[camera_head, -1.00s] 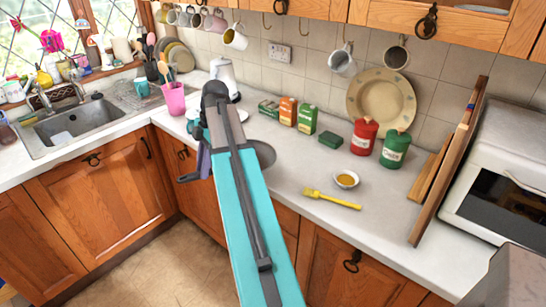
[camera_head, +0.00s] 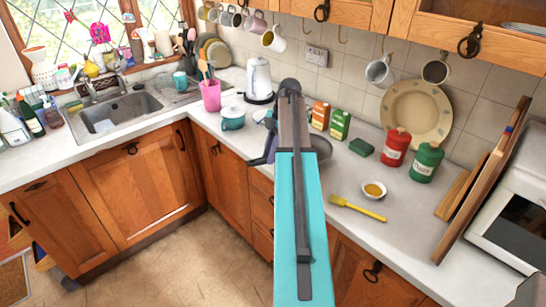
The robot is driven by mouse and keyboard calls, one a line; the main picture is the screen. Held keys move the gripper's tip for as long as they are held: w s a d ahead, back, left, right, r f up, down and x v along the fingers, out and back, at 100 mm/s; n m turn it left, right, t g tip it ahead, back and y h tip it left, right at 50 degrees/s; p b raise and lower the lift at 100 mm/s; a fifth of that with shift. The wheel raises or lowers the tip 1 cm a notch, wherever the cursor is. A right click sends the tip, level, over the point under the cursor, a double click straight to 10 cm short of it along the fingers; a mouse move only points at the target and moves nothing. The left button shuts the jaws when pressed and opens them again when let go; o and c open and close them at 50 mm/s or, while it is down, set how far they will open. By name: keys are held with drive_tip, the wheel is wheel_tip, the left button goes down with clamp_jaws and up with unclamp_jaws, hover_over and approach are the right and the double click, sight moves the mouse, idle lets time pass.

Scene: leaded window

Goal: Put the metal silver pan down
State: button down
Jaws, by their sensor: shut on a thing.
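The metal silver pan (camera_head: 322,148) shows as a grey round rim just right of my arm, over the counter (camera_head: 330,190). My arm hides most of it. My gripper (camera_head: 262,150) is at the far end of the arm, at the counter's front edge beside the pan, and is mostly hidden by the arm. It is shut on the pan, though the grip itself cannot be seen. Whether the pan touches the counter cannot be told.
A teal pot (camera_head: 232,119) and a white kettle (camera_head: 259,80) stand left of the arm.

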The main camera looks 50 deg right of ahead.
drive_tip(key=shift+s+d, duration=0.1)
drive_tip(key=shift+d, duration=0.7)
drive_tip(key=shift+f, duration=0.1)
drive_tip(key=shift+a+f+p, duration=0.1)
drive_tip(key=shift+f+p, duration=0.9)
drive_tip(key=shift+f, duration=0.7)
drive_tip(key=c, duration=1.5)
unclamp_jaws()
drive_tip(key=shift+c, duration=0.2)
drive_tip(key=shift+r, duration=0.15)
drive_tip(key=b+v, duration=0.4)
drive_tip(key=v, duration=0.7)
drive_tip(key=shift+r, duration=0.3)
